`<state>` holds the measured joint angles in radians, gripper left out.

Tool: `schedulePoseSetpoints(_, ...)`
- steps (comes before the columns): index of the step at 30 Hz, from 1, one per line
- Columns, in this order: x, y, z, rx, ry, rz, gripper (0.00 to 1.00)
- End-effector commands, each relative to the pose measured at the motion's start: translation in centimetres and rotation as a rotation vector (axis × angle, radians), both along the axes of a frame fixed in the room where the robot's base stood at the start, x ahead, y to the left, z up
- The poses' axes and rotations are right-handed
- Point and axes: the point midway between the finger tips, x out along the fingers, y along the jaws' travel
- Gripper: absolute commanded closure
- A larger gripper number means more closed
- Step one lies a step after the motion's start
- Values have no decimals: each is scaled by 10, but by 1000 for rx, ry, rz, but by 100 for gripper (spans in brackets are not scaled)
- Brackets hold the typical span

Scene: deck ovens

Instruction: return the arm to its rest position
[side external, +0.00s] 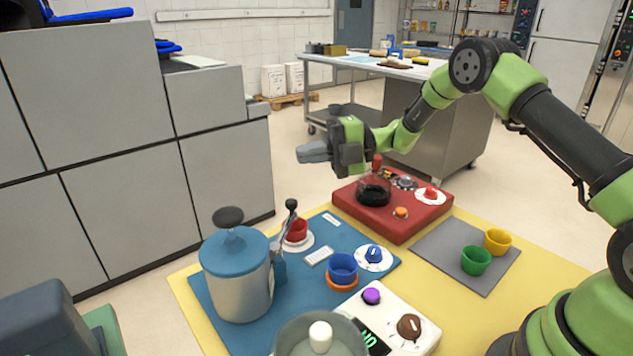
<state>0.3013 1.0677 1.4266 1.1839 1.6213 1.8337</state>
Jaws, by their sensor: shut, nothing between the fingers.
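My gripper (312,152) is shut and empty. It hangs in the air at the end of my green and black arm, above the far edge of the work area and pointing left. Below and to its right is a red box (421,218) with a dark round pot or burner, knobs and a dial on it. The gripper is apart from everything on the table.
A blue mat (222,309) holds a blue-lidded pot (240,280), a lever, a red cup (297,231) and a blue cup (342,267). A grey mat (440,250) holds a green cup (476,261) and a yellow cup (497,241). A white scale-like device (395,310) is in front. Grey cabinets (100,100) stand left.

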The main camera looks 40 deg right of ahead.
Motion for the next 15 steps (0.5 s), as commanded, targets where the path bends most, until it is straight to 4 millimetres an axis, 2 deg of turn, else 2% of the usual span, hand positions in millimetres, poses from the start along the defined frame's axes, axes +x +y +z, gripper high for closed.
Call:
schedulePoseSetpoints(4, -12, 11, 25, -134, -120, 77, 100)
schedulePoseSetpoints(7, -34, 25, 50, -328, -306, 199, 100)
schedulePoseSetpoints(12, -91, 42, 89, -714, -721, 482, 100)
schedulePoseSetpoints(15, -126, 46, 106, -923, -978, 666, 100)
